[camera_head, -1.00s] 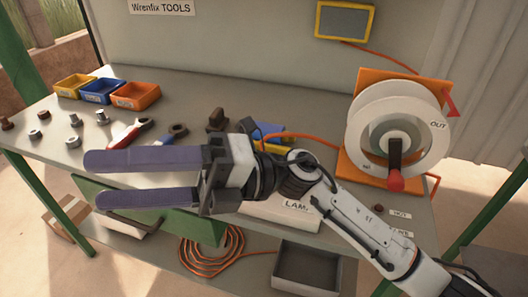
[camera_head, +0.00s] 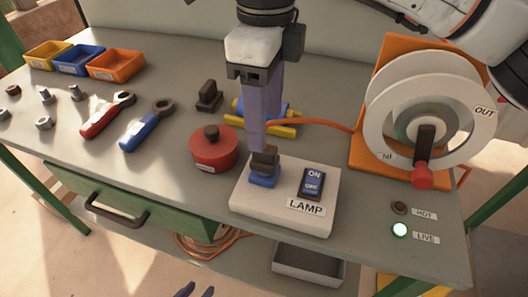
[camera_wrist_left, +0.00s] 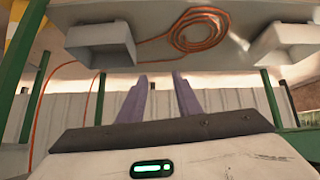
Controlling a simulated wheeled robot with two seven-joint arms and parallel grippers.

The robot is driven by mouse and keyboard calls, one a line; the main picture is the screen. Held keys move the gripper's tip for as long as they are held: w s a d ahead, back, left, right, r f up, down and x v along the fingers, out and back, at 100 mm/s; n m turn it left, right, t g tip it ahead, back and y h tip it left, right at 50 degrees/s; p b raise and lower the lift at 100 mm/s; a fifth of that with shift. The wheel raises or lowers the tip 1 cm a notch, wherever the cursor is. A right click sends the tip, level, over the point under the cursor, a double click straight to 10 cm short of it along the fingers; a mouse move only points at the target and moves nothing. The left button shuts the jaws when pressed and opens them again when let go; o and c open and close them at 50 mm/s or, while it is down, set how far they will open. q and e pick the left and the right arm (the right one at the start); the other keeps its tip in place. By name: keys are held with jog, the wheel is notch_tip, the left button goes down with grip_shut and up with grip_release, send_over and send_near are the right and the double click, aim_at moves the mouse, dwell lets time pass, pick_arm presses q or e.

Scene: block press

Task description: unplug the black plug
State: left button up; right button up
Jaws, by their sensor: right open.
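The black plug (camera_head: 265,159) stands upright in a blue socket (camera_head: 262,178) on the white LAMP box (camera_head: 248,203). My right gripper (camera_head: 264,147) points straight down over the plug, its purple fingertips at the plug's top. It is open; the fingers overlap in this view, so I cannot tell whether they straddle or touch the plug. My left gripper (camera_head: 196,291) shows only its fingertips at the bottom edge of the head view. In the left wrist view its fingers (camera_wrist_left: 161,82) stand apart with nothing between them, below the bench.
An ON/OFF switch (camera_head: 312,184) sits beside the socket. A red round part (camera_head: 212,152) stands just left of the box. A cable reel (camera_head: 375,110) stands to the right. Tools and bins lie at left.

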aim_at(265, 155)
pick_arm(q)
jog(key=shift+s+f, duration=0.1)
jog(key=shift+s, duration=0.05)
jog(key=shift+f, duration=0.1)
pick_arm(e)
jog(key=shift+f, duration=0.15)
jog(key=shift+f+b, duration=0.5)
jog(key=shift+f, duration=0.05)
notch_tip(265, 155, down, 7)
jog(key=b, duration=0.5)
jog(key=shift+r, duration=0.1)
pick_arm(q)
jog(key=shift+w+d+f, duration=0.2)
jog(key=shift+f, duration=0.4)
jog(key=shift+w+d+f, duration=0.15)
jog(key=shift+d+f, duration=0.1)
jog(key=shift+f, duration=0.3)
jog(key=shift+w+d+f, duration=0.2)
jog(key=shift+f, duration=0.4)
pick_arm(e)
jog(key=shift+f, duration=0.45)
pick_arm(q)
jog(key=shift+s+a+f+b, duration=0.15)
jog(key=shift+f+b, duration=0.1)
jog(key=shift+b, duration=0.1)
